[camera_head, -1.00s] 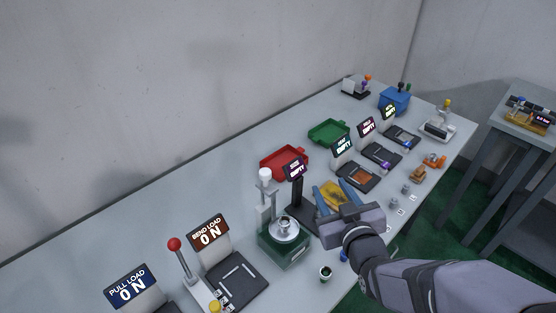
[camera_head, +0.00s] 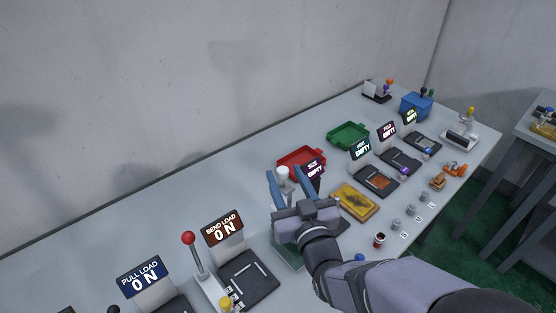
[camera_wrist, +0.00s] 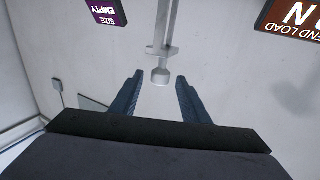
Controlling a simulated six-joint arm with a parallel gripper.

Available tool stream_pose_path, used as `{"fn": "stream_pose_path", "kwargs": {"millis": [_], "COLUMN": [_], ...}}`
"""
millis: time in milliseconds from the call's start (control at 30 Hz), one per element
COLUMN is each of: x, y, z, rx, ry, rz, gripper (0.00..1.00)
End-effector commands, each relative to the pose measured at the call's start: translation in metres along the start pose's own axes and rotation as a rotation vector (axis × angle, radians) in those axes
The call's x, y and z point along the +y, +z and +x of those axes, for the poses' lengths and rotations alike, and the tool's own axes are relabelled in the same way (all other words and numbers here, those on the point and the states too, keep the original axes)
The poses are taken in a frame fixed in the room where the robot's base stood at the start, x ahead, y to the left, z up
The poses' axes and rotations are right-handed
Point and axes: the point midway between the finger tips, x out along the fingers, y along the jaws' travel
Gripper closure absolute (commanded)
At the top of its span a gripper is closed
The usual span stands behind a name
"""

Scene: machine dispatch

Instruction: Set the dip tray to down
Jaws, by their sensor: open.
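No part is labelled as a dip tray, so I cannot tell for sure which it is. A green-based stand (camera_head: 288,256) with a pale upright post and white knob (camera_head: 283,174) is on the bench, mostly hidden behind my gripper (camera_head: 284,178). My gripper is open and empty, its two blue fingers on either side of the knob in the head view. In the wrist view, a grey post with a round end (camera_wrist: 160,76) lies between and beyond the fingertips; contact is not visible. The stand's silver dish is hidden now.
A red-knobbed lever (camera_head: 189,239) and the BEND LOAD sign (camera_head: 224,229) stand to the left. A yellow tray (camera_head: 355,201), red tray (camera_head: 301,158) and green tray (camera_head: 348,135) lie to the right. The back left bench is clear.

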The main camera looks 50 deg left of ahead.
Motion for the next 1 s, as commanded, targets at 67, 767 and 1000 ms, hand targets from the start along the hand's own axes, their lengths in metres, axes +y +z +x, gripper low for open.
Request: {"fn": "stream_pose_path", "kwargs": {"millis": [67,767,1000], "x": [0.0,0.0,0.0], "y": [-0.002,0.0,0.001], "z": [0.008,0.065,0.065], "rx": [-0.001,-0.001,-0.001], "ry": [0.0,0.0,0.0], "rz": [0.0,-0.001,-0.001], "gripper": [0.58,0.58,0.58]}}
